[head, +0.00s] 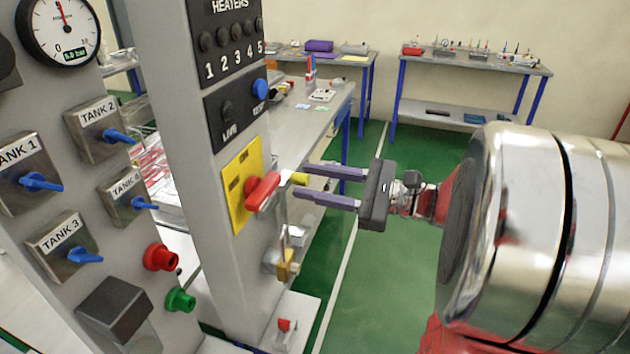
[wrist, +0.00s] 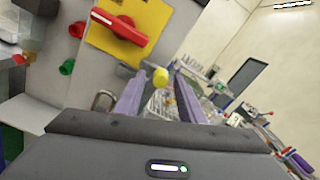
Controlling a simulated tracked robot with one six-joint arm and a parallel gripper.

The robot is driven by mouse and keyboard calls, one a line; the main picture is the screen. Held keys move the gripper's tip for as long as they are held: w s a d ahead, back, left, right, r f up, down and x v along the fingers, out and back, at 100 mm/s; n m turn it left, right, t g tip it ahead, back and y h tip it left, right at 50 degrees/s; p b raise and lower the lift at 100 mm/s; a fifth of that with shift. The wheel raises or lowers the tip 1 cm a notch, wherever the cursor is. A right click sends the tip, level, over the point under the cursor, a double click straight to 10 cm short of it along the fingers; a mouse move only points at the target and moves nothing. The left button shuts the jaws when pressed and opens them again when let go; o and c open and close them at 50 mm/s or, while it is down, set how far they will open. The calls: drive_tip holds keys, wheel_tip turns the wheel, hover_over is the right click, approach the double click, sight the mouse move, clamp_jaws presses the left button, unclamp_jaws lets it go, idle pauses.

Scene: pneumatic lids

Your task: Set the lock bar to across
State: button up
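A thin pale metal bar, apparently the lock bar (head: 282,208), stands roughly upright at the right side of the grey column, beside the yellow plate (head: 237,190) with the red rotary handle (head: 262,191). A yellow knob (head: 300,178) is at the bar's upper end. It also shows in the wrist view (wrist: 160,77). My gripper (head: 298,183) is open, with its two purple fingers on either side of the knob. In the wrist view, gaps show between the knob and the fingers. Most of the bar is hidden in the wrist view.
A brass padlock-like piece (head: 287,270) hangs low on the column. A heater switch panel (head: 228,40) is above. The left panel carries a pressure gauge (head: 60,30), blue tank valves, and red (head: 160,257) and green buttons (head: 180,300). Green floor behind my gripper is free.

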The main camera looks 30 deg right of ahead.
drive_tip(key=shift+w+a, duration=0.15)
drive_tip(key=shift+w, duration=0.05)
drive_tip(key=shift+c, duration=0.4)
clamp_jaws()
